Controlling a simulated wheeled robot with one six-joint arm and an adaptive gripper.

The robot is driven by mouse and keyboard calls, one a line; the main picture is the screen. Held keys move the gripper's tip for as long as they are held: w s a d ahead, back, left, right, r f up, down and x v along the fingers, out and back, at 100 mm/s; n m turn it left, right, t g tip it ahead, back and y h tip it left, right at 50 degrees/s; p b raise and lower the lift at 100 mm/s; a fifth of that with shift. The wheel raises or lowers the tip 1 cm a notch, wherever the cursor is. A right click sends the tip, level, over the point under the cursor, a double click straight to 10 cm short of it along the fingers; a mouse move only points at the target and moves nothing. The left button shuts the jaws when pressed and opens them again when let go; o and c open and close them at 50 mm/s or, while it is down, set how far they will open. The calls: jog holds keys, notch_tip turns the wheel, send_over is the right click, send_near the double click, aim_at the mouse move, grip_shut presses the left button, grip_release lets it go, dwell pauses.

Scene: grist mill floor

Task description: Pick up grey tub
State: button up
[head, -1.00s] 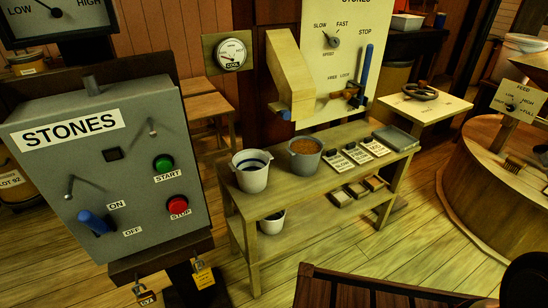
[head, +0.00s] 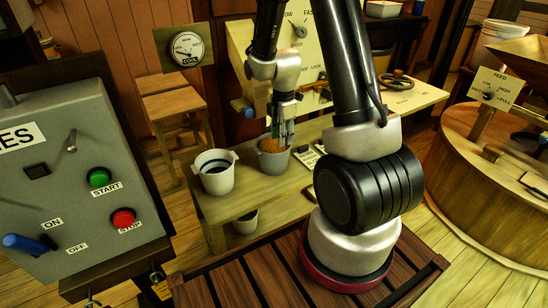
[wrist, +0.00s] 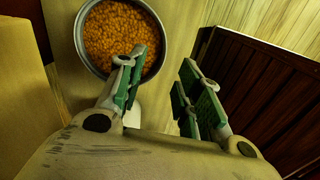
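The grey tub (head: 272,163), filled with orange grain, stands upright on the wooden bench. In the wrist view its round rim (wrist: 79,42) shows at the upper left. My gripper (head: 284,139) is open and empty above the tub's right side. In the wrist view, one finger of my gripper (wrist: 165,60) overlaps the tub and its grain, and the other lies to the right, outside the rim. I cannot tell whether the left finger touches the tub.
A white tub (head: 214,177) with a blue band stands left of the grey tub. Another tub (head: 245,221) sits on the lower shelf. The STONES control box (head: 80,185) is at the left. A round wooden millstone casing (head: 490,190) is at the right. My arm hides the bench's right part.

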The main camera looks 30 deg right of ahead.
aim_at(282, 162)
jog(key=shift+n, duration=0.7)
jog(key=f, duration=1.1)
jog(key=shift+w+d+f, duration=0.2)
jog(key=shift+w+d, duration=0.1)
jog(key=shift+w, duration=0.05)
grip_shut()
